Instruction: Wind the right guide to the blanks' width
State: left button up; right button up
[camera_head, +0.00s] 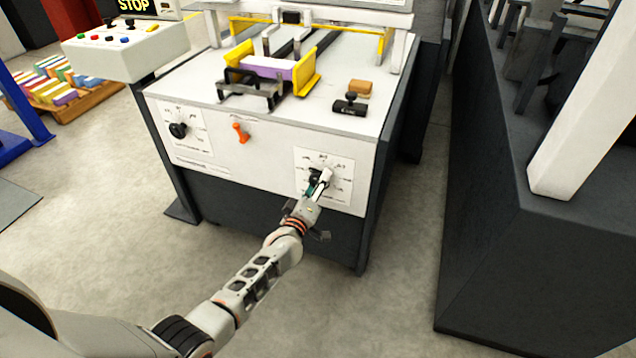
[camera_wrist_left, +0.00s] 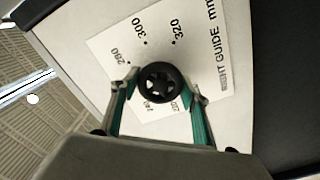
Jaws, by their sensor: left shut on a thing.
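The right guide's black hand knob (camera_wrist_left: 161,82) sits on a white dial plate (camera_head: 337,164) at the right of the machine's front panel. The plate reads "RIGHT GUIDE mm" with numbers such as 280, 300 and 320 in the left wrist view. My left gripper (camera_head: 318,184) is at this knob, its green-padded fingers (camera_wrist_left: 160,98) on either side of the rim, shut on it. The yellow guides (camera_head: 306,78) stand on the machine top with purple blanks (camera_head: 267,68) between them. My right gripper is not in view.
A second dial with a black knob (camera_head: 178,130) and an orange lever (camera_head: 240,132) are on the same panel. A control box (camera_head: 125,48) stands at the left. A brown block (camera_head: 360,87) and a black item (camera_head: 350,104) lie on top. A dark machine body (camera_head: 530,260) bounds the right.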

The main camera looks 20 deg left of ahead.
pick_arm(q)
jog(key=n, duration=0.5)
jog(key=shift+f+n+b, duration=0.15)
jog(key=shift+n+b, duration=0.15)
jog(key=shift+n, duration=0.8)
jog(key=shift+n+b, duration=0.4)
jog(key=shift+n, duration=1.5)
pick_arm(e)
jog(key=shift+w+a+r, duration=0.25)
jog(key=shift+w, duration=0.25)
pick_arm(q)
jog(key=shift+n, duration=0.3)
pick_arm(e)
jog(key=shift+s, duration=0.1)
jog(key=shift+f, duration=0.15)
pick_arm(q)
jog(key=o, duration=1.1)
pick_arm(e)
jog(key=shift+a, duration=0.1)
